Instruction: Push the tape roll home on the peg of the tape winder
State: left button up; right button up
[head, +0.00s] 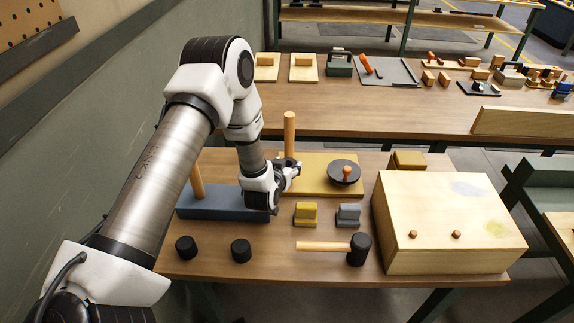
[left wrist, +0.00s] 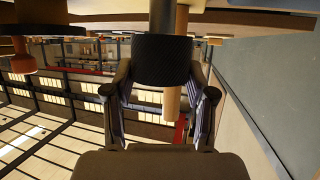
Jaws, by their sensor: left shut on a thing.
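The tape winder is a yellow board (head: 320,186) with an upright wooden peg (head: 289,133) and a dark disc (head: 344,165) with an orange knob. My left gripper (head: 293,170) is low at the peg. In the left wrist view, which is upside down, its fingers (left wrist: 163,92) are shut on a black, textured tape roll (left wrist: 163,60). A wooden peg end (left wrist: 170,104) shows past the roll, and a dark cylinder (left wrist: 162,14) shows on its board side. The roll appears in line with the peg and apart from the board. The roll's hole is hidden, so its exact fit around the peg is unclear.
A blue block (head: 205,204) with a wooden post stands left, under my arm. Two black cylinders (head: 240,250), a mallet (head: 358,248), and yellow (head: 306,213) and grey (head: 348,215) blocks lie in front. A large wooden box (head: 440,215) fills the right.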

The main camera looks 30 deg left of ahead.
pick_arm(q)
jog(key=shift+f+b, duration=1.8)
jog(key=shift+f, duration=0.6)
jog(key=o, duration=1.2)
jog(key=shift+o, duration=0.2)
jog(key=shift+r, duration=0.1)
jog(key=v, duration=1.2)
jog(key=shift+d, duration=0.1)
